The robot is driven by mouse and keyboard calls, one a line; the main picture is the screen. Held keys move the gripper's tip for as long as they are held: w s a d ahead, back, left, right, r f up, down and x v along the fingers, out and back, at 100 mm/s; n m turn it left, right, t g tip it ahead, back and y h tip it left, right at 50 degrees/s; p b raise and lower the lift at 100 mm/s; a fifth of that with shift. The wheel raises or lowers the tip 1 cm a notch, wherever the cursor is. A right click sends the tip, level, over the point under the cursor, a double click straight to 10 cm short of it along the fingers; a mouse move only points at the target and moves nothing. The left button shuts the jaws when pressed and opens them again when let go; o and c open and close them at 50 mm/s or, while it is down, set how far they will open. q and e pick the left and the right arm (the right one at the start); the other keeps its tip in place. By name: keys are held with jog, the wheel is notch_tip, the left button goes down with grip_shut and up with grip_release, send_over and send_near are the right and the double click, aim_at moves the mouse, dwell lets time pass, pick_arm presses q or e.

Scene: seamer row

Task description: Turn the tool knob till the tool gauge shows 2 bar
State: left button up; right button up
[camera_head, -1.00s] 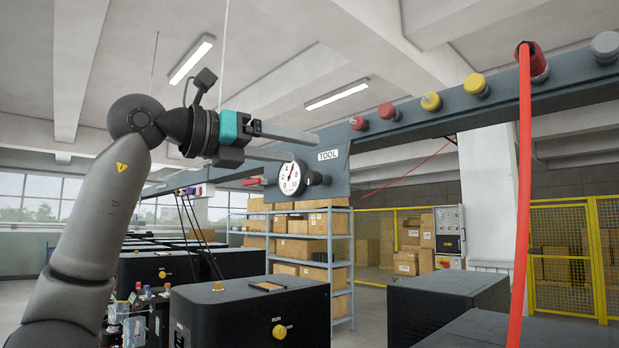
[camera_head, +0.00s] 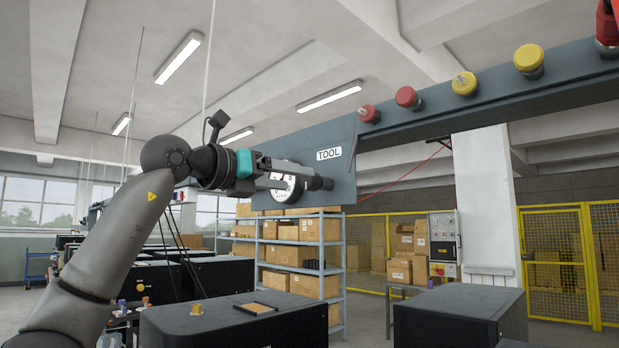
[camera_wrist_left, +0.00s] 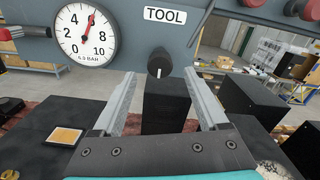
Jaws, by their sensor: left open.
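The tool gauge is a white round dial (camera_wrist_left: 86,36) on the grey rail, left of the TOOL label (camera_wrist_left: 165,15) in the left wrist view. The black tool knob (camera_wrist_left: 159,62), with a white mark, is right of the gauge. My left gripper (camera_wrist_left: 161,76) is open, its fingertips on either side of the knob's line; contact cannot be told. In the head view my left gripper (camera_head: 304,178) partly covers the gauge (camera_head: 284,188), beside the knob (camera_head: 319,183). My right gripper is not in view.
Red and yellow buttons (camera_head: 407,97) line the rail (camera_head: 440,125) to the right. Black machine boxes (camera_head: 230,318) stand below. A shelf with cartons (camera_head: 300,255) and a yellow fence (camera_head: 555,250) are behind. The space under the rail is open.

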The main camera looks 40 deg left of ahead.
aim_at(306, 181)
pick_arm(q)
jog(key=w, duration=0.3)
jog(key=w+p, duration=0.1)
jog(key=shift+w+d+r, duration=0.1)
jog(key=shift+w+d, duration=0.15)
jog(key=shift+w, duration=0.6)
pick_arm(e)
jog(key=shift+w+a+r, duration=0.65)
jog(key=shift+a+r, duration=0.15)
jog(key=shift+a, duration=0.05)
pick_arm(q)
jog(key=shift+c, duration=0.3)
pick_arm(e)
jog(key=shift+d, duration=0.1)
pick_arm(q)
jog(key=c, duration=0.3)
grip_shut()
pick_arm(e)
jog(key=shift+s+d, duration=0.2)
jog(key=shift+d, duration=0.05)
